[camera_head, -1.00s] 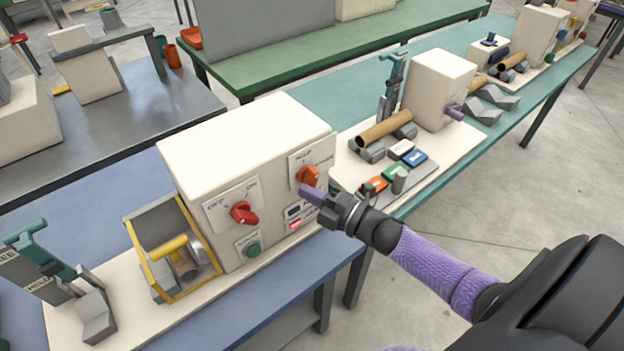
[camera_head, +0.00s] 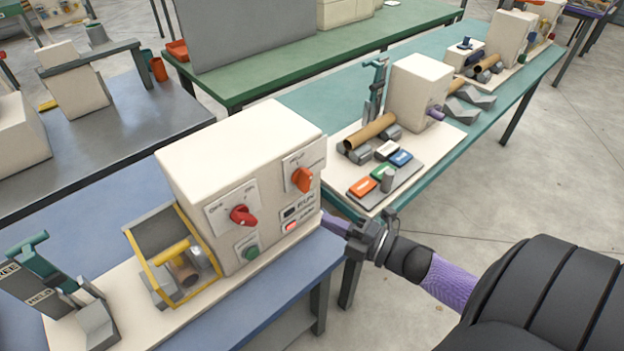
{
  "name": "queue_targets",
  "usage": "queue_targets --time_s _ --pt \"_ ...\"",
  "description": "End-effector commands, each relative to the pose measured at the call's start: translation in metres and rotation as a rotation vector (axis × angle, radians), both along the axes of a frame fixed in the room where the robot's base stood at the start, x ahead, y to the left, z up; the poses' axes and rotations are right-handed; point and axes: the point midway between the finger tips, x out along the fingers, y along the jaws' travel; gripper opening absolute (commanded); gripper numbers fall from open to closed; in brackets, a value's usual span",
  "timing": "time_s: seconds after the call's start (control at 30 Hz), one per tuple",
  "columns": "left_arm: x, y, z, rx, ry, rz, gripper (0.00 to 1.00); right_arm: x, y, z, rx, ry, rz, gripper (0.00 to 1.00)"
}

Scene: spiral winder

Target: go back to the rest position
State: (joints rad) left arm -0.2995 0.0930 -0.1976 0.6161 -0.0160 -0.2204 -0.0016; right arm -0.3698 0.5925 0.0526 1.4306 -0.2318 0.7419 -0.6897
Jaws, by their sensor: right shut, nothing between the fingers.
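My right gripper (camera_head: 334,225) is shut and empty, with its purple fingers just right of the cream control box (camera_head: 240,145). It is low, near the right edge of the blue table (camera_head: 285,290). The box front carries an orange knob (camera_head: 302,179), a red knob (camera_head: 242,215), a green button (camera_head: 251,253) and a lit red button (camera_head: 290,227). My left gripper is not in view.
A yellow-framed guard (camera_head: 172,255) stands left of the box, with a grey and teal lever (camera_head: 45,270) further left. A teal table (camera_head: 480,105) behind holds a cardboard tube (camera_head: 370,131) and coloured buttons. Open floor lies to the right.

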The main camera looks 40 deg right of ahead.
Motion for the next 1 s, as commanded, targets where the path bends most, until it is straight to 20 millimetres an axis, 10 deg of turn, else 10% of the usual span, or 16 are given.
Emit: queue_targets --time_s 0.6,0.77,1.0 --pt "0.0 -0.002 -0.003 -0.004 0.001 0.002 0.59 -0.007 -0.005 -0.013 0.023 0.039 -0.027 0.0" --pt "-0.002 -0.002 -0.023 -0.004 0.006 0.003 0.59 -0.036 -0.016 -0.135 0.254 0.428 -0.301 0.0" --pt "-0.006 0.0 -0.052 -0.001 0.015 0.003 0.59 -0.181 0.035 -0.328 0.625 1.179 -0.856 0.0"
